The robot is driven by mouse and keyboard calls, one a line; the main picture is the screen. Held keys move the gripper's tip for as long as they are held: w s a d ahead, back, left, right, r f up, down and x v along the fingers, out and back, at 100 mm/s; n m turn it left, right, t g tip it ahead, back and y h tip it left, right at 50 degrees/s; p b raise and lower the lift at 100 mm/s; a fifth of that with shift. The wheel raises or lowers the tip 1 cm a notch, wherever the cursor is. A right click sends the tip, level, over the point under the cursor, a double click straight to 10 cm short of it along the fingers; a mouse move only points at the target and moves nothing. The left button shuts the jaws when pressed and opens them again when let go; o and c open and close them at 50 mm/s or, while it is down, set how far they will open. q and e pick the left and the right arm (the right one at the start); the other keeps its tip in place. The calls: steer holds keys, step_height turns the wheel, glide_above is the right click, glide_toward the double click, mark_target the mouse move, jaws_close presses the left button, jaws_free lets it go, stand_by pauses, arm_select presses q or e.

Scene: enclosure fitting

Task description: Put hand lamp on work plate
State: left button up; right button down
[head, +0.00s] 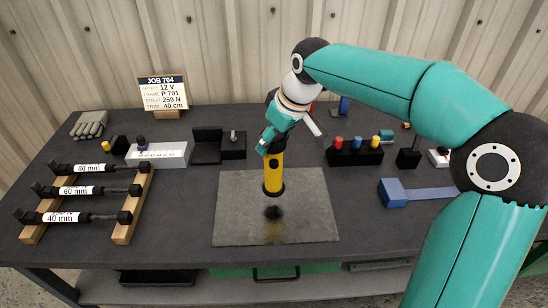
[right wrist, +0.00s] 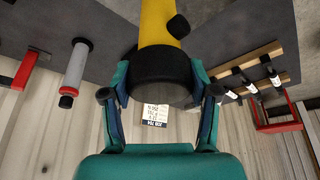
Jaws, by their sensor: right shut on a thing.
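The hand lamp (head: 273,172) is a yellow cylinder with black ends. My right gripper (head: 272,145) is shut on its upper end and holds it upright. The work plate (head: 235,205) is a grey metal sheet in the middle of the table. The lamp's lower end is over the plate, and a dark blurred reflection below it suggests a small gap. In the right wrist view the lamp's black end (right wrist: 162,75) sits between the fingers (right wrist: 160,92), and its yellow body (right wrist: 158,22) has a black knob. My left gripper is not in view.
A rack of labelled black-and-white tools (head: 140,205) stands at left. A job sign (head: 163,92), grey gloves (head: 89,125) and a white box (head: 160,155) are behind. A black holder with coloured pieces (head: 355,155) and a blue-headed tool (head: 394,193) are at right. The plate around the lamp is clear.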

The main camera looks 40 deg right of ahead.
mark_target(274, 157)
steer(key=shift+f, duration=2.65)
steer(key=shift+s, duration=0.1)
steer(key=shift+f, duration=0.1)
steer(key=shift+c, duration=1.4)
jaws_free()
steer(key=v, duration=1.2)
steer(key=shift+s, duration=0.1)
steer(key=shift+r, duration=0.2)
